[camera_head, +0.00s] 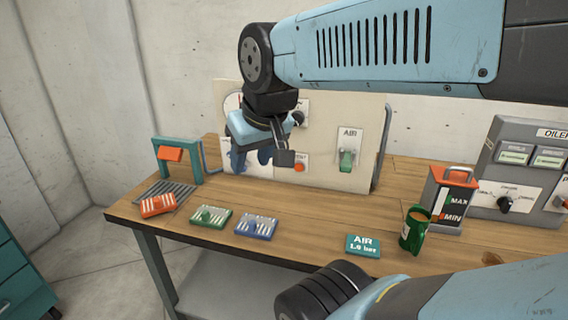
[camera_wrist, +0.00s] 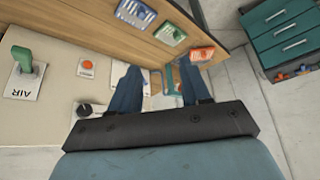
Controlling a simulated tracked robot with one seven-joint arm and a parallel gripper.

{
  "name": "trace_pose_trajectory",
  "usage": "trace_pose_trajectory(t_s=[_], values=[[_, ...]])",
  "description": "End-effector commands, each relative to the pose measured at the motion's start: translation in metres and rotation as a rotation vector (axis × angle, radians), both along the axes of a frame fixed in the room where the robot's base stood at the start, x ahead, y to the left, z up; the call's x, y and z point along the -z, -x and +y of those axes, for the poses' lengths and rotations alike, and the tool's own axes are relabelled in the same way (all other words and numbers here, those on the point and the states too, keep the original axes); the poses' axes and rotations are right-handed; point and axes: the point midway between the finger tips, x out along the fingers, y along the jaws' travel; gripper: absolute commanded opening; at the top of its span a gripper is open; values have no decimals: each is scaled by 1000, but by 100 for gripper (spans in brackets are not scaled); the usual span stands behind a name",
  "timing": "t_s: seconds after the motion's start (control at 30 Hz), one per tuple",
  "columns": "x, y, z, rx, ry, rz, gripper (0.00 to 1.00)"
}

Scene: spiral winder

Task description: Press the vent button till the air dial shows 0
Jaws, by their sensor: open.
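An orange-red button (camera_head: 299,167) sits low on the upright cream panel (camera_head: 320,130), just right of my gripper. It also shows in the wrist view (camera_wrist: 86,66), left of the fingers; its label is not readable. A round dial face (camera_head: 231,102) shows partly at the panel's upper left, hidden by my arm; I cannot read its needle. My gripper (camera_head: 252,158) is open and empty in front of the panel's left part. In the wrist view my gripper (camera_wrist: 160,86) has its two fingers spread, apart from the button.
A green AIR lever (camera_head: 346,160) and a black knob (camera_head: 298,119) are on the panel.

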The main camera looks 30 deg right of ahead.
Motion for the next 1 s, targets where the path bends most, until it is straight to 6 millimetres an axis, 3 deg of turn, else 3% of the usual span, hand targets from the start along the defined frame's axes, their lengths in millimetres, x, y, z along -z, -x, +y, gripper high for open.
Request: trace_pose_trajectory(t_s=[0.4,0.87,1.0], values=[[0,0,0,0,0,0,46],[0,0,0,0,0,0,2],[0,0,0,0,0,0,0]])
